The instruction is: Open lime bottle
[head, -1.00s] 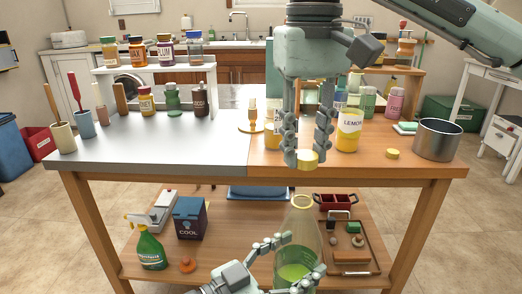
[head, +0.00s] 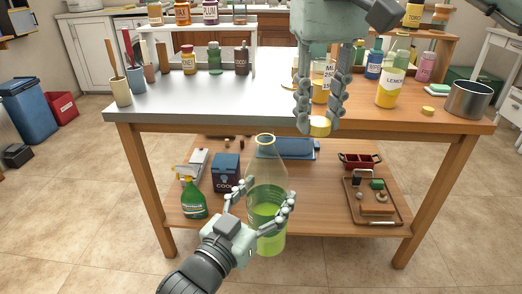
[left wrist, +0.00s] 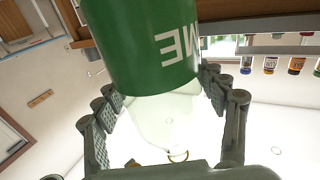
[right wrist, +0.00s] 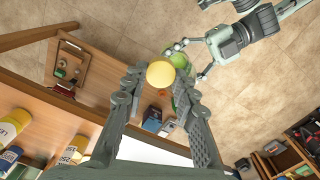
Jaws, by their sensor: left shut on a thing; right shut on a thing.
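The lime bottle (head: 267,207) is clear with a green lower part and an open neck with a yellow rim. My left gripper (head: 262,197) is shut around its body and holds it nearly upright in front of the table. In the left wrist view its green band (left wrist: 150,45) with the letters "ME" lies between the fingers. My right gripper (head: 319,122) is shut on a yellow cap (head: 320,127) at its fingertips. The cap is apart from the bottle, to the right of its neck. The cap also shows in the right wrist view (right wrist: 160,73), partly covering the bottle behind.
The table (head: 190,109) has a lemon bottle (head: 390,90), a loose yellow cap (head: 427,110) and a metal pot (head: 467,99) at right. The lower shelf (head: 325,210) holds a box (head: 226,172), a spray bottle (head: 193,200) and a tray (head: 372,217). Floor in front is clear.

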